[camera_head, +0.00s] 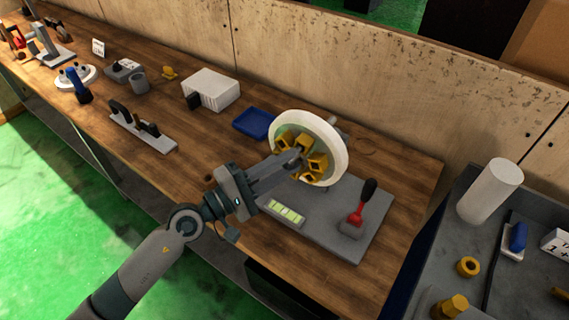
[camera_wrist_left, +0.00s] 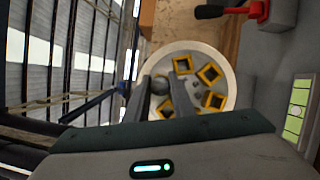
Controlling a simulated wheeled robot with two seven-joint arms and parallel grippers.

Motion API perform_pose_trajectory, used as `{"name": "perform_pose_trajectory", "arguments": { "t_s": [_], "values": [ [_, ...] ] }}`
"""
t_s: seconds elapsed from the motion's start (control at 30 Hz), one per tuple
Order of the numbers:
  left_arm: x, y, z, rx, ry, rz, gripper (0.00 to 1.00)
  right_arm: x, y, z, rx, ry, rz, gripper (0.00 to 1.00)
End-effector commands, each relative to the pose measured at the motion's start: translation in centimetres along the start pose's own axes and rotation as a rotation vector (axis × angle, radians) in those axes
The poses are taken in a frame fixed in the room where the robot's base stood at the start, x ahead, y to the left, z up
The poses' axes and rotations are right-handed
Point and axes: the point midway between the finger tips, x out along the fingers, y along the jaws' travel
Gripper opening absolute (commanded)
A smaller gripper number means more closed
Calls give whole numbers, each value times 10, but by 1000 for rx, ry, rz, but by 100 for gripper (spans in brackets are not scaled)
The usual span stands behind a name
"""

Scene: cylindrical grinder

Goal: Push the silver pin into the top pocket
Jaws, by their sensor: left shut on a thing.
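A white-rimmed round disc (camera_head: 342,152) stands tilted on a grey fixture plate on the bench. Its face holds several yellow square pockets, one of them at the lower right of the face (camera_head: 317,163). In the left wrist view the disc (camera_wrist_left: 230,85) lies ahead of the fingers, with a yellow pocket (camera_wrist_left: 210,73) to their right. My left gripper (camera_head: 294,159) reaches to the disc's face. In the wrist view its fingers (camera_wrist_left: 160,90) close around a small grey rounded piece, apparently the silver pin (camera_wrist_left: 160,84). How deep the pin sits is unclear. My right gripper is out of view.
The grey fixture plate (camera_head: 335,220) carries a red lever with a black grip (camera_head: 361,205) and a pale green panel (camera_head: 286,215). A blue tray (camera_head: 253,122) and a white box (camera_head: 212,89) stand behind. A grey table at right holds a white cylinder (camera_head: 490,190).

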Motion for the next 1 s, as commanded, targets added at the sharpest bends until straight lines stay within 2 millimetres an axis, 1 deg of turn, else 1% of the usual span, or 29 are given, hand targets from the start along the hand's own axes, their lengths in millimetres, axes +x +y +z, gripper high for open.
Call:
{"name": "perform_pose_trajectory", "arguments": {
  "t_s": [1.0],
  "values": [
    [16, 0, -6, 0, 0, 1, 0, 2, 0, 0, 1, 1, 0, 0]
  ]
}}
